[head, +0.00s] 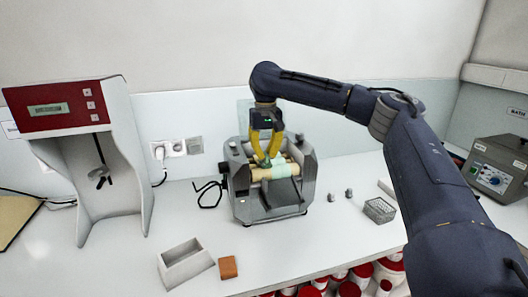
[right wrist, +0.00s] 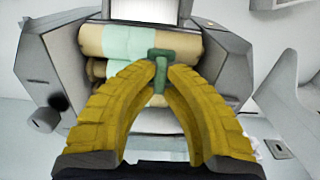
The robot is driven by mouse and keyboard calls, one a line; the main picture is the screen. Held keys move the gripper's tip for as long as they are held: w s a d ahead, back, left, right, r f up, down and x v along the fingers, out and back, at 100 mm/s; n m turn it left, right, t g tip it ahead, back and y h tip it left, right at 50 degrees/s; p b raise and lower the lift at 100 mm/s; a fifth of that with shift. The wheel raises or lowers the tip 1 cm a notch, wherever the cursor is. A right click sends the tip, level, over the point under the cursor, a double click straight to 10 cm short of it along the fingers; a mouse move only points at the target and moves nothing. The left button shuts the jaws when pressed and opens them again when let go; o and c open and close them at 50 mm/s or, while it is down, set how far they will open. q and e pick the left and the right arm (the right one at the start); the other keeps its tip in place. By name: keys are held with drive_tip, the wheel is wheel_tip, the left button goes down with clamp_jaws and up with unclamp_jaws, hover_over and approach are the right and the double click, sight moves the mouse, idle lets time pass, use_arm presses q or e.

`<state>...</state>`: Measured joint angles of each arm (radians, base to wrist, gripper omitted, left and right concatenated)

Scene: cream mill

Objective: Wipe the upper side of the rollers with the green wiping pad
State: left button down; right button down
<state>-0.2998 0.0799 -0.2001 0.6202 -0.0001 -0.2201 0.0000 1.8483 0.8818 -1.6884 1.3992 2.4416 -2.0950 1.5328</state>
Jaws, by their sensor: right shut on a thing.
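The roller mill (head: 270,200) stands in the middle of the bench, with tan rollers (head: 258,174) between its grey side walls. A pale green cream layer covers part of the rollers, and it also shows in the right wrist view (right wrist: 127,42). My right gripper (head: 268,160) reaches down over the mill from above. Its yellow fingers are shut on the green wiping pad (right wrist: 160,65), which sits at the rollers' upper side. I cannot tell whether the pad presses on them. My left gripper is in neither view.
A red-topped stirrer (head: 62,108) stands at the left. A grey box (head: 186,262) and a brown block (head: 228,267) lie in front of the mill. A wire basket (head: 379,210) and small weights (head: 340,195) are to its right. A bath unit (head: 495,170) stands far right. The bench front is partly clear.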

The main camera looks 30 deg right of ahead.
sight(267, 142)
drive_tip(key=shift+s+a, duration=0.25)
drive_tip(key=shift+s, duration=0.75)
drive_tip(key=shift+d, duration=0.1)
drive_tip(key=shift+s+d+r, duration=0.1)
drive_tip(key=shift+s+d, duration=0.1)
drive_tip(key=shift+d, duration=0.4)
drive_tip(key=shift+s+d, duration=0.15)
drive_tip(key=shift+d, duration=0.4)
drive_tip(key=shift+w+d, duration=0.25)
drive_tip(key=shift+w, duration=0.5)
drive_tip(key=shift+w+d, duration=0.2)
drive_tip(key=shift+w, duration=0.5)
drive_tip(key=shift+w+d, duration=0.3)
drive_tip(key=shift+w, duration=0.7)
drive_tip(key=shift+w+d, duration=0.35)
drive_tip(key=shift+w, duration=0.7)
drive_tip(key=shift+w+d, duration=0.3)
drive_tip(key=shift+w, duration=0.7)
drive_tip(key=shift+s+a, duration=0.45)
drive_tip(key=shift+s, duration=1.05)
drive_tip(key=shift+s+a, duration=0.5)
drive_tip(key=shift+s, duration=1.05)
drive_tip(key=shift+s+a, duration=0.45)
drive_tip(key=shift+s, duration=1.05)
wheel_tip(267, 142, up, 8)
